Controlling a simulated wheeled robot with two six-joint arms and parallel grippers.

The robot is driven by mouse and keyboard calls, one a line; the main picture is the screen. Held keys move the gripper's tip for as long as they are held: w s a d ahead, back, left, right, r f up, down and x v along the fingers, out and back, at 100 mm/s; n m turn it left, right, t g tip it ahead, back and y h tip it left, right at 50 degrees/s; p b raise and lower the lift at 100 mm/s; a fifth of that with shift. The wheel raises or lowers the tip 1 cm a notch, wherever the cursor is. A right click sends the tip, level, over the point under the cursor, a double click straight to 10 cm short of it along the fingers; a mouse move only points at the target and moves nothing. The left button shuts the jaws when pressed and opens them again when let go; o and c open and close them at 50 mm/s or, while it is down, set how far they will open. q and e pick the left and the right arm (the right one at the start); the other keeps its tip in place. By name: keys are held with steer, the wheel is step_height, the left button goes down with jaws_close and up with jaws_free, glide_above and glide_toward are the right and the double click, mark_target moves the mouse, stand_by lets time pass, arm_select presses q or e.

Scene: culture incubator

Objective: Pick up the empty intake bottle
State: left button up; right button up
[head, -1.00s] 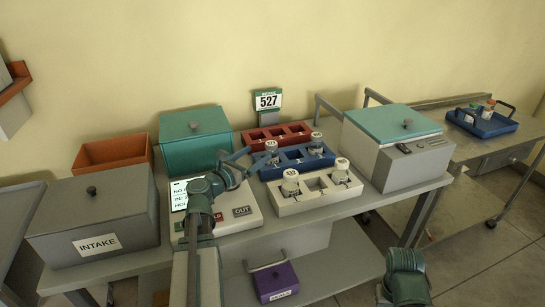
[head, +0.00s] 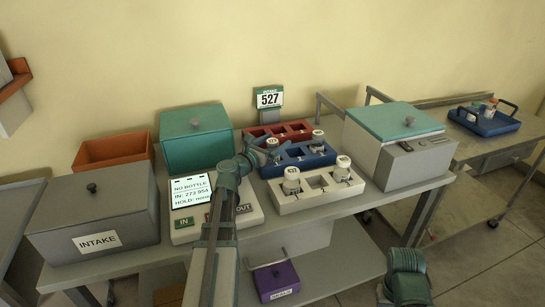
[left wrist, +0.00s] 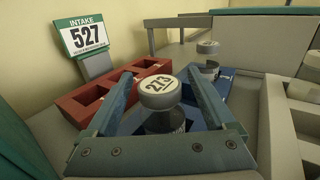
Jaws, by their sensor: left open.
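My left gripper (head: 258,147) is open at the left end of the blue rack (head: 299,161). In the left wrist view its two fingers (left wrist: 158,76) stand either side of a bottle (left wrist: 160,95) with a pale cap marked 273. I cannot tell whether they touch it. The bottle stands upright in the blue rack and also shows in the head view (head: 272,144). A second capped bottle (head: 318,141) stands at that rack's right end. The white rack (head: 319,193) holds two more bottles (head: 291,181) (head: 342,168). I cannot see whether any bottle is empty. My right gripper is out of view.
The red rack (head: 270,133) looks empty, below an INTAKE 527 sign (head: 269,98). A panel (head: 190,191) reads NO BOTTLE, IN: 273 954, HOLD: none. A grey INTAKE box (head: 97,215) stands left, a teal-lidded box (head: 395,140) right. A blue tray (head: 484,122) lies farther right.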

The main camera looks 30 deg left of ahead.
arm_select(q)
steer(key=shift+w, duration=0.75)
steer(key=shift+c, duration=0.2)
jaws_close()
steer(key=shift+r, duration=0.1)
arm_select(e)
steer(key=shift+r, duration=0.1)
